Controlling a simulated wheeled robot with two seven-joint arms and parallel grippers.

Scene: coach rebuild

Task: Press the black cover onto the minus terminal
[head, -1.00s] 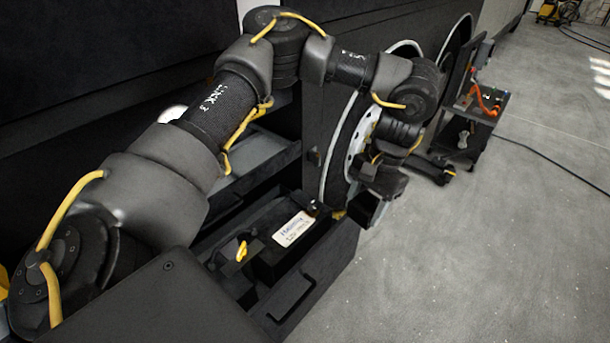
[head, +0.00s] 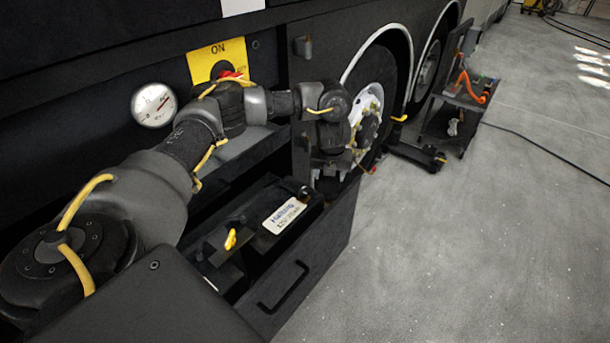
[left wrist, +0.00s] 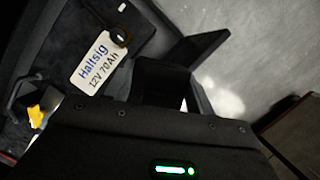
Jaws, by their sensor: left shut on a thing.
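The battery (head: 262,242) is a black box with a white label in an open tray at the vehicle's side; its top and label also show in the left wrist view (left wrist: 98,62). A dark round terminal post (head: 305,193) is at its far right corner; it also shows in the left wrist view (left wrist: 119,37). I cannot read its sign. My left gripper (head: 328,172) is above and beyond that corner, apart from the post. It is shut on a dark piece (left wrist: 165,80), likely the black cover, which blends with the fingers. My right gripper is out of view.
A yellow piece (head: 231,238) stands at the battery's near end. The tray front (head: 285,288) has a handle. A yellow ON plate (head: 208,62) and a gauge (head: 154,104) are on the vehicle wall. A wheel (head: 372,105) is behind my gripper.

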